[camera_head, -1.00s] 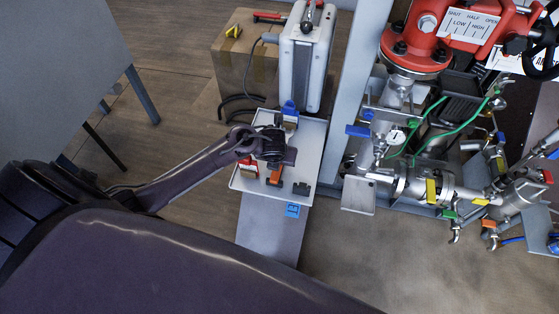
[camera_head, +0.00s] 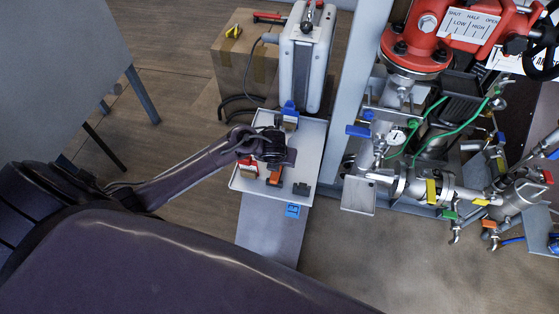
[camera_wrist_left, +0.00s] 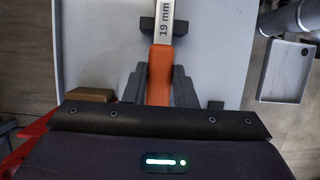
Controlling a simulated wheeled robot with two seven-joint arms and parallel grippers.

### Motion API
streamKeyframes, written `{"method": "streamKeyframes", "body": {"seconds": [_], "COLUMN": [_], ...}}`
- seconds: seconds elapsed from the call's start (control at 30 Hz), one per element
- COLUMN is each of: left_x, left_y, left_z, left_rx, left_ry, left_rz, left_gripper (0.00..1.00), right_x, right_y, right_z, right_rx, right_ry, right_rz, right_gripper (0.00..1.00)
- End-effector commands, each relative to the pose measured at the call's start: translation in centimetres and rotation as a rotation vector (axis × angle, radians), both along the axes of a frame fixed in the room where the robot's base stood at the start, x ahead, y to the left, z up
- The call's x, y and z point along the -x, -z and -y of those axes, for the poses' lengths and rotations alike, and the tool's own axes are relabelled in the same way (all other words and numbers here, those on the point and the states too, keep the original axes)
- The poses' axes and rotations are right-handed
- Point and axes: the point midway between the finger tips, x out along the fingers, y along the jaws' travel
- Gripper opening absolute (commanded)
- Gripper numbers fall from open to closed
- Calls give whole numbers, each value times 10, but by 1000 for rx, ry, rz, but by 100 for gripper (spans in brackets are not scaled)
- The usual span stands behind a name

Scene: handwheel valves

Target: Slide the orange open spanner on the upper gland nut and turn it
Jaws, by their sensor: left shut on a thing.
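The orange spanner, a steel shank marked "19 mm" with an orange handle (camera_wrist_left: 160,62), lies at the tray in the left wrist view. In the head view its orange part (camera_head: 275,175) shows beside my left gripper (camera_head: 277,160). In the left wrist view the dark fingers of that gripper (camera_wrist_left: 160,85) are shut on the orange handle, one on each side. The shank lies between dark holder blocks (camera_wrist_left: 180,28). The spanner's open jaw is out of the wrist view. I cannot single out the upper gland nut among the pipework (camera_head: 420,185). My right gripper is not in view.
The pale tray (camera_head: 309,160) also holds a red and white item (camera_head: 248,168) and a blue item (camera_head: 290,112). A grey post (camera_head: 345,110) stands between tray and pipework. A red valve actuator (camera_head: 425,40) is at upper right. A case (camera_head: 303,60) stands behind the tray.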

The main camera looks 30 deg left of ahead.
Motion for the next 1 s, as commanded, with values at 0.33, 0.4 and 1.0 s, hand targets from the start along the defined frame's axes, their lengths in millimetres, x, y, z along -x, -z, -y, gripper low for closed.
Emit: {"method": "streamKeyframes", "body": {"seconds": [0.33, 0.4, 1.0], "left_x": [0, 0, -1], "left_y": [-2, -5, -141], "left_z": [1, 1, 1], "left_rx": [2, 3, 3], "left_ry": [0, -1, 1], "left_rz": [2, 1, 4], "left_gripper": [0, 0, 0], "right_x": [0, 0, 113], "right_y": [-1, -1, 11], "right_z": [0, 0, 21], "right_rx": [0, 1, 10], "right_ry": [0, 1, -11], "right_rz": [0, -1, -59], "right_gripper": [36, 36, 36]}}
